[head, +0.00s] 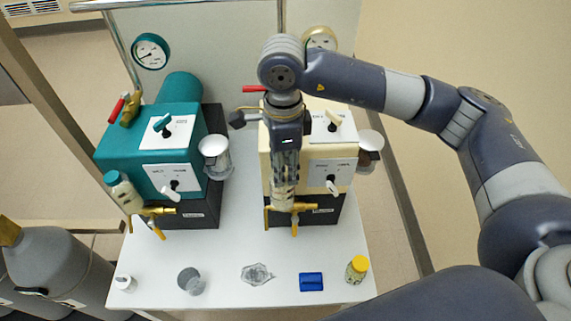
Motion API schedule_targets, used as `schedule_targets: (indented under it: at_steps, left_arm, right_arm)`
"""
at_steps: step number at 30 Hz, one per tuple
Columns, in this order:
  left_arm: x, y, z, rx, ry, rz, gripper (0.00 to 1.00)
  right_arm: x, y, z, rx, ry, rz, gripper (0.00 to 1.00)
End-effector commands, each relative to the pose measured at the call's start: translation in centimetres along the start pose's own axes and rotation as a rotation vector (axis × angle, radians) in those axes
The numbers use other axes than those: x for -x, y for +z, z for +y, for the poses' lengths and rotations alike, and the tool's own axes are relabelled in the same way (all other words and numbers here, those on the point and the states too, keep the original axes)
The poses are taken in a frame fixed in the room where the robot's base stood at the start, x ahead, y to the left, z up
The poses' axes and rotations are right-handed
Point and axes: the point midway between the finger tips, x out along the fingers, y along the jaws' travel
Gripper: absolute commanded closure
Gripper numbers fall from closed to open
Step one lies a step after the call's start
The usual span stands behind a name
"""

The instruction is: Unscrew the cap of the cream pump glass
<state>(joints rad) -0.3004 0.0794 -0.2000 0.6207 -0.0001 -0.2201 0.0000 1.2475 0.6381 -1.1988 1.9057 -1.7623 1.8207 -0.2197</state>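The cream pump (314,163) stands on the right of the white table, with white switch panels on its front. My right gripper (284,200) points down in front of the cream pump's left front side, above a brass fitting. It covers the place where the pump's glass would show, so I cannot make out the glass or its cap. Whether its fingers are open or shut on something is unclear. My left gripper is not in view.
The teal pump (155,152) stands to the left, with a teal-capped glass (122,190) at its front. On the white table (228,262), a yellow-capped jar (356,272), a blue block (311,282) and a white bottle (125,283) line the front edge. A grey cylinder (50,265) is left.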

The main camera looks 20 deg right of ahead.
Motion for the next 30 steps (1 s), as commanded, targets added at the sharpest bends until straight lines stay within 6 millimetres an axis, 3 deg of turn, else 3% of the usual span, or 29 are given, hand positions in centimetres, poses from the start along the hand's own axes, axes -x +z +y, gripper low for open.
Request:
schedule_targets:
  at_steps: [11, 30]
  left_arm:
    - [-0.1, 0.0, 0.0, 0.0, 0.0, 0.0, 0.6]
    - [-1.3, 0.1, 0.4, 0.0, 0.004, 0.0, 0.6]
  right_arm:
    - [0.2, 0.5, -0.1, -0.018, -0.005, -0.015, 0.64]
    - [0.0, 0.3, 0.0, -0.816, 0.003, 0.0, 0.64]
